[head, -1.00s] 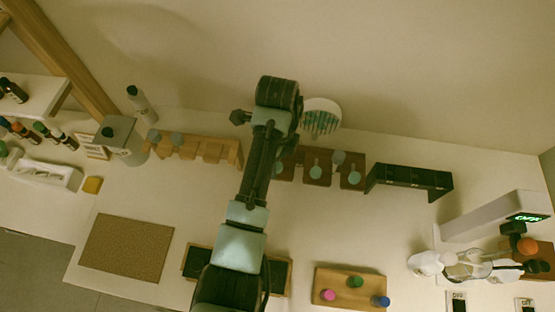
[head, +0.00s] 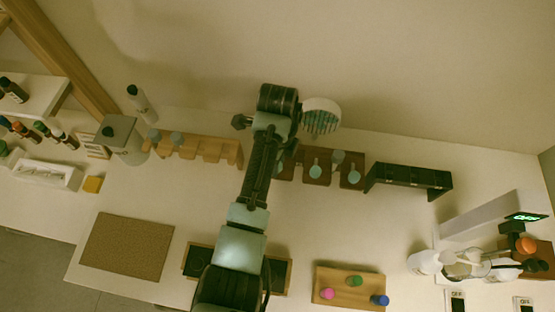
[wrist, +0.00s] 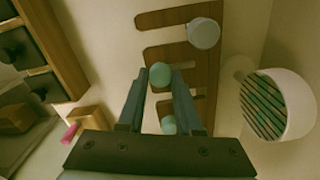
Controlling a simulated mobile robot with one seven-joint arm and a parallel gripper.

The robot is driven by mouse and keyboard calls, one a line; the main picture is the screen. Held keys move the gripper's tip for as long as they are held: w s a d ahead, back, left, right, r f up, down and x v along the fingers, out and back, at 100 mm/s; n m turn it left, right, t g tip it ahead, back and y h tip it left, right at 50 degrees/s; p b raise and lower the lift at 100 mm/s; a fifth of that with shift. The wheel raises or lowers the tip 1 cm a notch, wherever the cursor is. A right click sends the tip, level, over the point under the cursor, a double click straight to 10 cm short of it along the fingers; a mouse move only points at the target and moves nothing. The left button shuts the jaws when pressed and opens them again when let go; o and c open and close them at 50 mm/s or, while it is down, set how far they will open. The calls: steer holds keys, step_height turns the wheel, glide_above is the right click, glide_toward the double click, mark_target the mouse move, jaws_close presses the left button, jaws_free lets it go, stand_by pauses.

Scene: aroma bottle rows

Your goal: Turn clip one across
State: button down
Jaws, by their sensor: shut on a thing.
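My arm hides the rack's left end and my gripper in the head view. In the wrist view my gripper (wrist: 160,80) is shut on a teal round clip (wrist: 160,73) at its fingertips. The slotted rack (wrist: 208,70) lies just beyond. Another teal piece (wrist: 168,124) shows between the fingers. A pale round piece (wrist: 203,33) sits on the rack.
A white round holder with dark stripes (head: 321,118) is close to my wrist; it also shows in the wrist view (wrist: 278,104). A lighter wooden rack (head: 205,148) stands to the left and a black stand (head: 410,180) to the right.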

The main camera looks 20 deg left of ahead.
steer(key=shift+n, duration=0.4)
steer(key=n+p, duration=0.1)
steer(key=n, duration=0.1)
steer(key=shift+r+n+p, duration=0.1)
steer(key=shift+n+p, duration=0.25)
steer(key=shift+n, duration=0.05)
steer(key=n+p, duration=0.1)
steer(key=n, duration=0.4)
steer(key=shift+p, duration=0.3)
steer(key=n+p, duration=0.1)
steer(key=n, duration=0.4)
steer(key=shift+w, duration=0.1)
steer(key=n, duration=0.4)
steer(key=shift+a+n+p, duration=0.1)
steer(key=shift+n+p, duration=0.2)
steer(key=c, duration=0.6)
jaws_free()
